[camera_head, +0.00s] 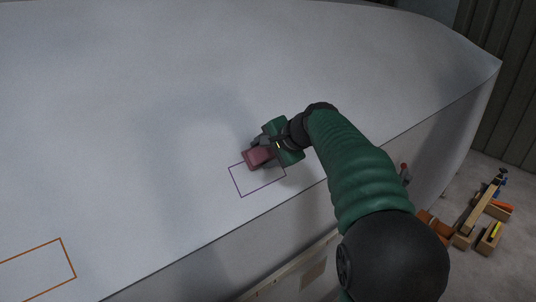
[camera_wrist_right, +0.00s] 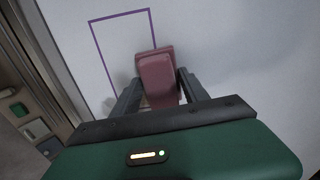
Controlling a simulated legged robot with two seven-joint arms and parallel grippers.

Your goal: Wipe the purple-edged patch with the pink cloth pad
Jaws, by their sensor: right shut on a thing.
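The purple-edged patch (camera_head: 256,184) is a thin purple outline on the pale hull surface. It also shows in the right wrist view (camera_wrist_right: 122,48), where its near part is hidden behind my gripper. My right gripper (camera_head: 264,151) is shut on the pink cloth pad (camera_head: 259,157). The pad also shows between the fingers in the right wrist view (camera_wrist_right: 157,72). It overlaps the upper edge of the patch in the head view; I cannot tell whether it touches the surface. My left gripper is not in view.
An orange-edged patch (camera_head: 38,268) lies at the lower left of the same hull surface (camera_head: 120,120). The hull's edge drops off just below the purple patch. Wooden boxes with tools (camera_head: 484,222) stand on the floor at the right. The upper hull is clear.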

